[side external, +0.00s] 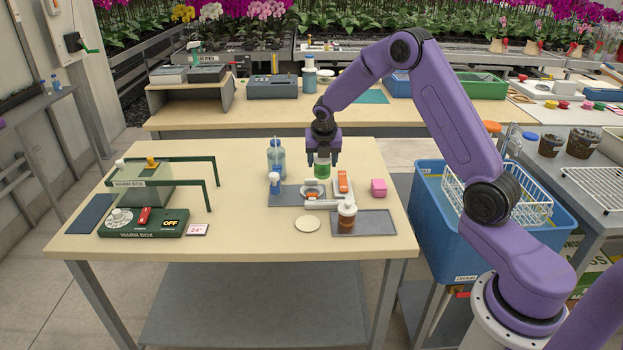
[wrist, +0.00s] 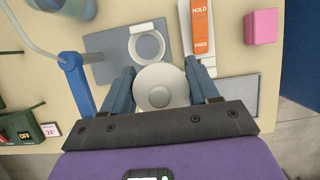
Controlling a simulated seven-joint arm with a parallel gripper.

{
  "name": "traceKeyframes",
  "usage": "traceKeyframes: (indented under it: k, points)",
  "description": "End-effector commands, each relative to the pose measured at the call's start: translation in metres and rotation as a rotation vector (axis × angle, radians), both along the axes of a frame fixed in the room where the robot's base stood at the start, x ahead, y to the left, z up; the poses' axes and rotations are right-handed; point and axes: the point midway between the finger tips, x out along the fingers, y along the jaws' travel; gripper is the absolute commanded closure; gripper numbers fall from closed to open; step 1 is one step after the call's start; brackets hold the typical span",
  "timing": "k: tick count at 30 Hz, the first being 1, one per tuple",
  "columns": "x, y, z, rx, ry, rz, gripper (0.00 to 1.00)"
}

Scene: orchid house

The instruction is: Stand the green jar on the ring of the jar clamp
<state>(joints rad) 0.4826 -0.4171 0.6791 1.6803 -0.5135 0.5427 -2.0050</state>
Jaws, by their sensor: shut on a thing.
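The green jar (side external: 322,170) is held upright between the fingers of my gripper (side external: 322,158). In the wrist view its round pale lid (wrist: 160,87) sits between the two fingers (wrist: 161,86) and hides the green body. The jar clamp stands on a grey plate (side external: 283,198). Its white ring (wrist: 146,46) shows ahead of the jar in the wrist view, with nothing standing on it. The jar appears above the clamp and apart from the ring. An orange slider (wrist: 201,25) marked HOLD and FREE lies on a white base right of the ring.
A brown jar (side external: 347,216) with a white lid stands on a grey tray (side external: 378,226) at front right. A pink cube (side external: 378,187) lies right of the clamp. The warm box (side external: 142,222) is farther left.

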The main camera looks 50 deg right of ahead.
Motion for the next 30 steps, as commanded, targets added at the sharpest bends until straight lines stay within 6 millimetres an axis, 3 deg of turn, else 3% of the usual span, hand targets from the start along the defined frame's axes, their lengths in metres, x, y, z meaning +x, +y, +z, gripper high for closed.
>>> traceKeyframes:
  k: [12,19,25,30]
  points:
    - [0.045,-0.011,-0.051,0.000,0.000,0.000,0.76]
    - [0.053,-0.013,-0.060,0.000,-0.001,0.000,0.76]
    - [0.055,-0.013,-0.086,0.000,0.001,0.002,0.76]
    - [0.055,-0.013,-0.093,0.000,-0.001,0.001,0.76]
